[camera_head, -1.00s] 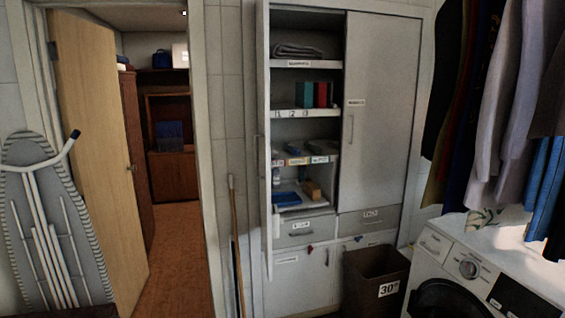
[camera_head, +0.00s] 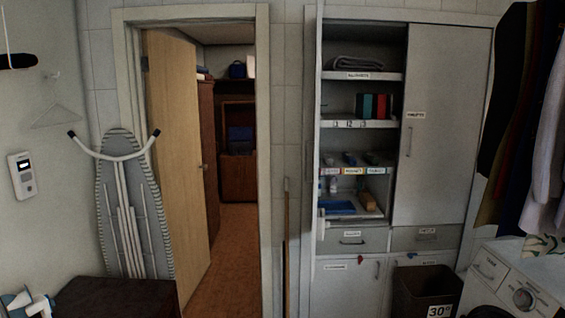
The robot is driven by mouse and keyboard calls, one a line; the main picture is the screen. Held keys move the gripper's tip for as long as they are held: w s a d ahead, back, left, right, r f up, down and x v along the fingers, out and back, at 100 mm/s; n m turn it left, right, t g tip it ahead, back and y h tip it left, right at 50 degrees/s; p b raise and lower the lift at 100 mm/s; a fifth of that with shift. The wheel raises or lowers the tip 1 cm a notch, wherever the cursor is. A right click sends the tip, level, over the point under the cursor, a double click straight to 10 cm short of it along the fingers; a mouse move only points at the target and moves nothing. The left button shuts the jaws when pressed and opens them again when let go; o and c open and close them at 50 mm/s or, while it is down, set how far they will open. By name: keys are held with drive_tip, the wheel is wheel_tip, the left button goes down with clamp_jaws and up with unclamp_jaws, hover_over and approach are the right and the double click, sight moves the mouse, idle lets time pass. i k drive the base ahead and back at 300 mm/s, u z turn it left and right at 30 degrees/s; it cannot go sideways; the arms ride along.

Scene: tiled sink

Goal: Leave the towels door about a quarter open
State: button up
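A tall grey cabinet stands right of the doorway. Its right upper door (camera_head: 446,170) carries a small label (camera_head: 415,114) that seems to read "TOWELS", though the print is blurred. This door looks shut, flush with the front, with a vertical handle (camera_head: 409,141) near its left edge. The left upper door (camera_head: 313,130) stands wide open and shows almost edge-on, baring shelves with a folded grey cloth (camera_head: 358,62), coloured books and small items. My gripper is not in view.
A dark bin marked 30 (camera_head: 426,290) stands before the cabinet's lower right. A washing machine (camera_head: 518,285) and hanging clothes are at right. A wooden room door (camera_head: 178,160) is open at left, beside an ironing board (camera_head: 132,205). A dark brown surface (camera_head: 118,299) fills the lower left.

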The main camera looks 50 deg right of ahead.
sight(318, 231)
drive_tip(key=u, duration=0.1)
drive_tip(key=i, duration=1)
drive_tip(key=u, duration=0.05)
